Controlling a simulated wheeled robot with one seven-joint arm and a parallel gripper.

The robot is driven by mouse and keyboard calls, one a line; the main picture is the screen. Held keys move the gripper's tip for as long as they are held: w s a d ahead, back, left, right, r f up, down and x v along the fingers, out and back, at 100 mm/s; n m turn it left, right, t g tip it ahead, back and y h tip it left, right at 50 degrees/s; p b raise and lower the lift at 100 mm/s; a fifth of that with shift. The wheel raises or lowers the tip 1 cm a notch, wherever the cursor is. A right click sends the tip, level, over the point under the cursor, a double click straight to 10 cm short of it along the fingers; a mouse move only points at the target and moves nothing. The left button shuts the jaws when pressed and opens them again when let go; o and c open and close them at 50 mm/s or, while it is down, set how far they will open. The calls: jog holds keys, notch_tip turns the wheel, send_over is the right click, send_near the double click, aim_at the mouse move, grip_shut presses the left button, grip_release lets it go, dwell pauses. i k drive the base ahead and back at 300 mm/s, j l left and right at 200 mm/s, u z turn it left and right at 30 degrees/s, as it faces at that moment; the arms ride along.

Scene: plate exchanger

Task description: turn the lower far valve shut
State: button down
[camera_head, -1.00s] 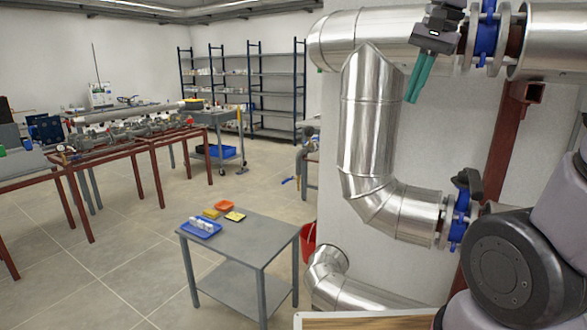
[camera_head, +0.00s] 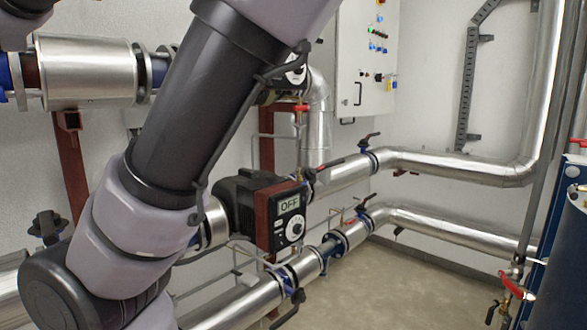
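Two silver pipes run one above the other to the back right. On the lower one, a far valve with a red-tipped lever (camera_head: 362,204) stands near the bend, too small to tell its exact lever angle. A valve with a dark lever (camera_head: 369,139) is on the upper pipe behind it. Nearer on the lower pipe is a blue valve with a dark lever (camera_head: 293,292). My arm crosses the left and middle of the view, in front of the pipes. My gripper is out of view.
A pump (camera_head: 283,215) reading OFF is beside my arm. A control cabinet (camera_head: 366,60) hangs on the back wall. A blue unit (camera_head: 562,255) with red-handled valves stands at the right. Bare floor (camera_head: 420,285) lies between it and the lower pipe.

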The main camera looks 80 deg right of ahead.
aim_at(310, 174)
jog(key=z, duration=2.85)
jog(key=i+l+u, duration=0.1)
jog(key=i+l, duration=0.5)
jog(key=i, duration=0.2)
